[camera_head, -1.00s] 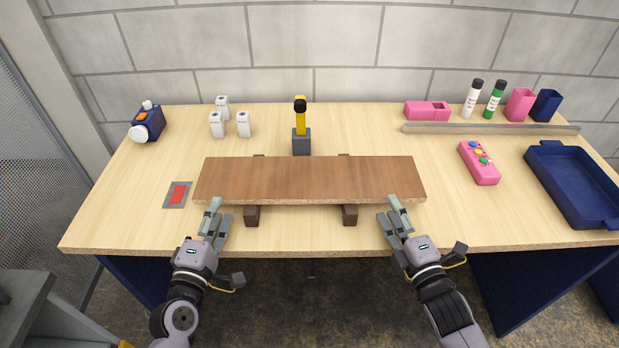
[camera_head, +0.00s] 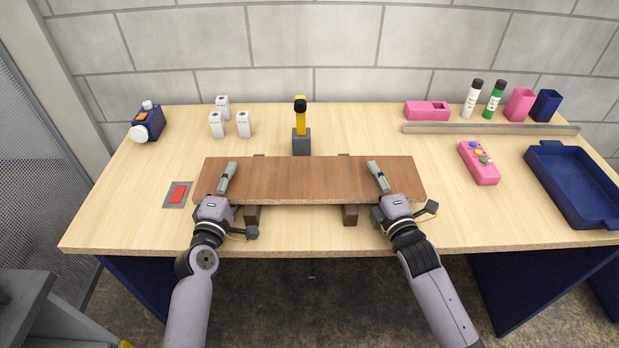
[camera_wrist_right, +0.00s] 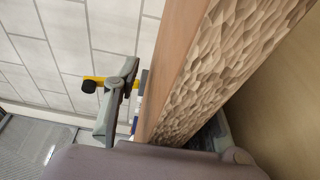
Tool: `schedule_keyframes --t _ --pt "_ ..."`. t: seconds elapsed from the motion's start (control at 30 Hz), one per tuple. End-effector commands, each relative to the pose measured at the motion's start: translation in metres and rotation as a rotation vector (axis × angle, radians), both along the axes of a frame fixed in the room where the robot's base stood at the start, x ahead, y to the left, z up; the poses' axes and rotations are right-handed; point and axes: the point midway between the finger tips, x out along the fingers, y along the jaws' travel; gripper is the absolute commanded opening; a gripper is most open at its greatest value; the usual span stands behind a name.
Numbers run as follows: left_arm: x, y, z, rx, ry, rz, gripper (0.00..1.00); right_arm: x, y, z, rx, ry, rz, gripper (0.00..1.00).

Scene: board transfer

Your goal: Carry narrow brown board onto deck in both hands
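The narrow brown board (camera_head: 300,180) lies level across two dark brown blocks (camera_head: 350,214) on the table. Its rough front edge shows close up in the right wrist view (camera_wrist_right: 225,65). My left gripper (camera_head: 224,180) is at the board's left end, one finger over the top; its lower finger is hidden. My right gripper (camera_head: 380,178) is at the right end. In the right wrist view its fingers (camera_wrist_right: 165,112) straddle the board, with a gap between the upper finger and the top face. I cannot tell for certain which surface is the deck.
A yellow-handled tool (camera_head: 300,125) stands behind the board. A red-and-grey plate (camera_head: 177,194) lies to its left. A pink button box (camera_head: 479,163) and blue tray (camera_head: 575,185) are to the right. A grey surface (camera_head: 25,300) is at lower left.

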Motion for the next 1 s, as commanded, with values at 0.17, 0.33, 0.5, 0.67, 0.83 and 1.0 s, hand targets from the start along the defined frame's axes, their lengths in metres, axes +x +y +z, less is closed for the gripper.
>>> schedule_keyframes --t 0.17,0.33,0.5,0.67,0.83,1.0 --pt "-0.0003 0.0000 0.0000 0.000 0.000 0.000 0.28 -0.0002 0.0000 0.0000 0.000 0.000 0.000 0.28" --pt "-0.0003 0.0001 0.0000 0.000 0.000 0.000 0.17 -0.0003 -0.0001 0.0000 0.000 0.000 0.000 0.17" --pt "-0.0004 0.0002 -0.0001 0.000 0.000 0.000 0.06 -0.0004 -0.0002 -0.0001 0.000 0.000 0.000 0.06" --pt "-0.0004 0.0002 -0.0002 0.000 0.000 0.000 0.00 -0.0004 -0.0002 -0.0003 0.000 0.000 0.000 0.00" --pt "-0.0005 0.0002 -0.0004 0.000 0.001 0.000 0.00 -0.0004 -0.0002 -0.0004 0.000 0.001 0.000 0.00" --pt "-0.0005 0.0003 -0.0005 0.000 0.001 0.000 0.00 -0.0004 -0.0003 -0.0005 0.000 0.001 0.000 0.00"
